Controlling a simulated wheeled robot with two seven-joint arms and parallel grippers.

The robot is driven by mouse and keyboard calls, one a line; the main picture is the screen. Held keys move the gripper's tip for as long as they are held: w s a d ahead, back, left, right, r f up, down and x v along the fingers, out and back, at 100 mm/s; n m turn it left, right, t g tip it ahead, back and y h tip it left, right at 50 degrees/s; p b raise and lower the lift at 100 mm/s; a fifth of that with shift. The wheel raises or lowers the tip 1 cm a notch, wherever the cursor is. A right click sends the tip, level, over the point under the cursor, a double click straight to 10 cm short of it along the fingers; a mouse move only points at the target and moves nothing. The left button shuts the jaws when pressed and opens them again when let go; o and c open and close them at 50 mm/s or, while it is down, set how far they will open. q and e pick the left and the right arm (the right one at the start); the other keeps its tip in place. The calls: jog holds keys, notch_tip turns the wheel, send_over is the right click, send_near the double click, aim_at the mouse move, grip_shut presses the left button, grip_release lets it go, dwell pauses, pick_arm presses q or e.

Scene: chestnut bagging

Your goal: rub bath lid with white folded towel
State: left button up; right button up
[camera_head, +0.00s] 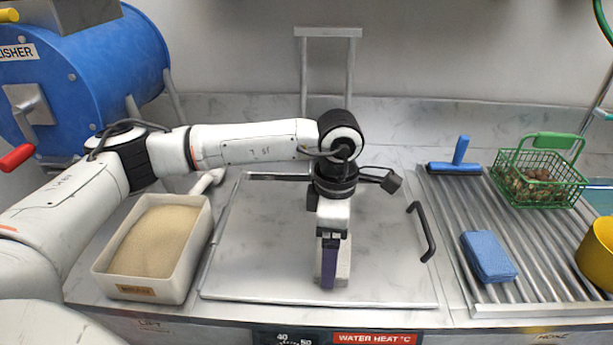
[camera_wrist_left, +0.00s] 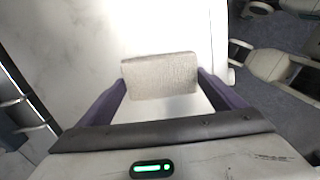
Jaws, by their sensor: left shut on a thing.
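The bath lid (camera_head: 270,240) is a flat, pale metal panel with a dark handle (camera_head: 422,232) at its right side. My left gripper (camera_head: 330,275) is over the lid's front middle, pointing down. It is shut on the white folded towel (camera_head: 343,262), a small pale block. In the left wrist view the towel (camera_wrist_left: 160,76) sits between the two purple fingers, with the pale lid (camera_wrist_left: 110,35) behind it. The gripper hides part of the towel in the head view, and I cannot tell whether the towel touches the lid. My right gripper is not in view.
A white bin of sandy grain (camera_head: 190,270) stands left of the lid. On the ribbed drainboard (camera_head: 450,230) at right are a blue squeegee (camera_head: 457,165), a green wire basket (camera_head: 540,180) and a blue sponge (camera_head: 488,256). A yellow container (camera_head: 597,255) is at the right edge. A blue drum (camera_head: 90,75) is back left.

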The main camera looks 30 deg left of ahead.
pick_arm(q)
jog(key=shift+s+d, duration=0.25)
jog(key=shift+s, duration=0.1)
jog(key=shift+s+d+r, duration=0.1)
jog(key=shift+s+r, duration=0.1)
jog(key=shift+s, duration=0.1)
jog(key=shift+r+p, duration=0.45)
jog(key=shift+r, duration=0.5)
notch_tip(320, 180, up, 2)
jog(key=shift+w+r+p, duration=0.1)
jog(key=shift+w+p, duration=0.05)
jog(key=shift+p, duration=0.45)
jog(key=shift+r+p, duration=0.8)
jog(key=shift+r, duration=1.05)
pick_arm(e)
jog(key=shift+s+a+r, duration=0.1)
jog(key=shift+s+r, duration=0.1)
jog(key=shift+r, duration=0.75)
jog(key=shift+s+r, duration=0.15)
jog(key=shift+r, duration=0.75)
